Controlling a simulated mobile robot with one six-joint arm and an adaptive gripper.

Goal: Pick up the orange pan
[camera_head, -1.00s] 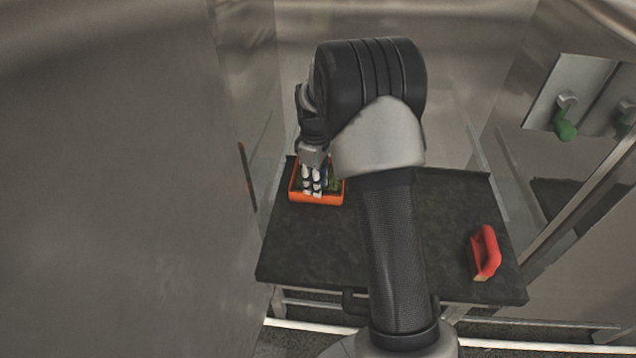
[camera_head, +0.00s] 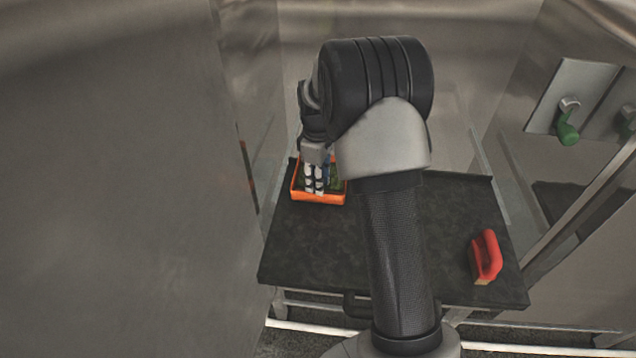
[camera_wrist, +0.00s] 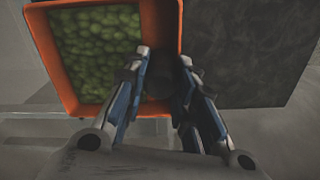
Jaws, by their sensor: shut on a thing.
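The orange pan (camera_head: 318,199) is a shallow square tray at the far left part of the dark table, with green contents inside. In the wrist view its orange rim (camera_wrist: 176,40) and the green lumps fill the upper left. My gripper (camera_head: 314,190) reaches down at the pan from above. In the wrist view my gripper (camera_wrist: 162,75) is shut on the pan's right-hand wall, with one finger on the inner side and one on the outer side. The fingertips partly hide the wall there. Whether the pan touches the table is hard to tell.
The dark table (camera_head: 300,245) is mostly bare in the middle. A red-handled brush (camera_head: 487,256) lies at its right side. A green handle (camera_head: 567,133) hangs on a metal panel at right. Metal walls stand close on the left and behind.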

